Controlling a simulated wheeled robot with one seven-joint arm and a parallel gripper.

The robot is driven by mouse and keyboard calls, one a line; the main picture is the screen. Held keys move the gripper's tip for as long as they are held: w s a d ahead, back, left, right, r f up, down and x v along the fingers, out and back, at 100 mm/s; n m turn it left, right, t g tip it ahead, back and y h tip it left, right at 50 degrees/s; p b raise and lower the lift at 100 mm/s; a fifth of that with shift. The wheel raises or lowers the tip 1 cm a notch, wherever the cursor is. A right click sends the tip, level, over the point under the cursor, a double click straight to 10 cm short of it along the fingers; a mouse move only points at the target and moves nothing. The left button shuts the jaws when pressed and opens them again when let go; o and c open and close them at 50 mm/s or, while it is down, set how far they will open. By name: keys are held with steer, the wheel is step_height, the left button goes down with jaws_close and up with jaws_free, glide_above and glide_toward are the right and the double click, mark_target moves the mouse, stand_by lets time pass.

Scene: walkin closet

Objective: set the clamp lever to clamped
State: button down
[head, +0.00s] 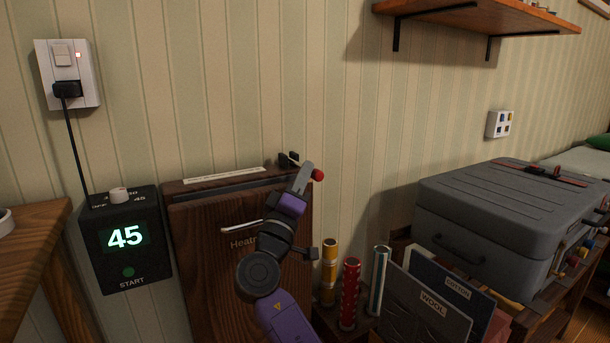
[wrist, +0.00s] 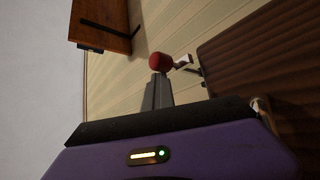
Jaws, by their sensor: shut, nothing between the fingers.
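The clamp lever shows as a red ball knob (head: 318,174) at the upper right corner of the wooden press (head: 195,240). In the wrist view the red knob (wrist: 160,62) is just beyond my fingertips, with a short pale piece beside it on the right. A small dark bracket (head: 284,160) stands on the press top near it. My gripper (head: 306,172) is shut and empty, its tips at or very near the knob; I cannot tell whether they touch. My gripper hides most of the lever's arm. The fingers also show in the wrist view (wrist: 158,88).
A black timer box (head: 125,265) reading 45 hangs left of the press, its cord running to a wall socket (head: 67,75). Coloured tubes (head: 349,290) and fabric sample boards (head: 430,295) stand at the right. A grey suitcase (head: 500,215) lies beyond. A wooden shelf (head: 490,18) is above.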

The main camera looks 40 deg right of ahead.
steer(key=shift+s+d+f, duration=0.1)
steer(key=shift+d+f, duration=0.1)
steer(key=shift+f, duration=0.3)
steer(key=p+v, duration=0.1)
steer(key=v, duration=0.6)
steer(key=shift+a+r+p, duration=0.2)
steer(key=shift+a+p, duration=0.1)
steer(key=shift+a, duration=0.2)
